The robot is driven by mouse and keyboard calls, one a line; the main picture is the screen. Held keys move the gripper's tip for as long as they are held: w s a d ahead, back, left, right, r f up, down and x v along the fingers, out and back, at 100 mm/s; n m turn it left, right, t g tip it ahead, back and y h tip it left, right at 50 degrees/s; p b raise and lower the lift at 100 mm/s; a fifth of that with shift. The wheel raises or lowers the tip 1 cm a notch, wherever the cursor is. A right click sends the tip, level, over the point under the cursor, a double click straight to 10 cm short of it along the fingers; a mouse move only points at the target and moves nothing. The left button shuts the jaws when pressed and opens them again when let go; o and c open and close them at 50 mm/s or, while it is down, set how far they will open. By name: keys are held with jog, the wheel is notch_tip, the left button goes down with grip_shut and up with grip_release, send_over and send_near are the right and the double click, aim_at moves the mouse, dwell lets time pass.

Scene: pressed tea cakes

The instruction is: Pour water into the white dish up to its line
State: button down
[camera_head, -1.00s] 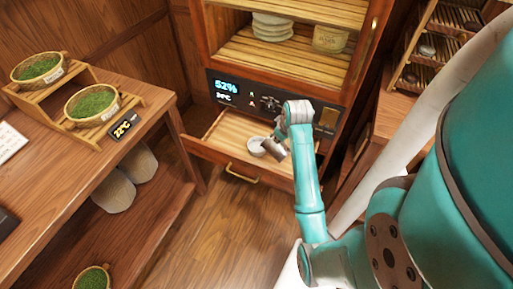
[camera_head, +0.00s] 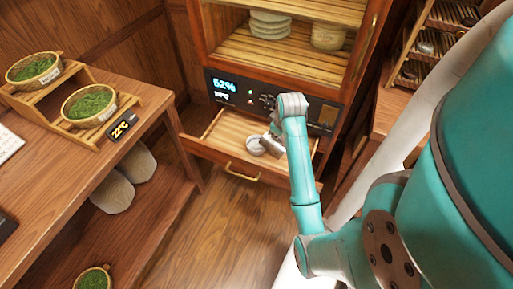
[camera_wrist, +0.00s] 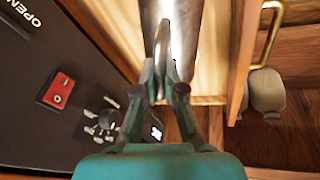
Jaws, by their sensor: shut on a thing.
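The white dish (camera_head: 253,149) sits in the pulled-out drawer (camera_head: 214,137) under the glass cabinet. My gripper (camera_wrist: 162,84) is shut on a shiny metal vessel (camera_wrist: 182,28), which runs up out of the wrist view's top edge. In the head view the vessel (camera_head: 273,145) is tilted beside and over the right of the dish, partly hidden by my arm. I cannot tell whether they touch. The dish's line, its water level and any stream are too small to see.
A dark control panel (camera_head: 250,98) with a lit display is above the drawer; its red switch (camera_wrist: 59,90) is near my gripper. A brass handle (camera_head: 242,173) is on the drawer front. A wooden table (camera_head: 150,95) with moss baskets stands left. The floor between is clear.

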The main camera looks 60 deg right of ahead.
jog(key=shift+w+d+r+g+p, duration=0.1)
jog(key=shift+w+r+g+p, duration=0.15)
jog(key=shift+w+g+p, duration=0.35)
dwell(0.4)
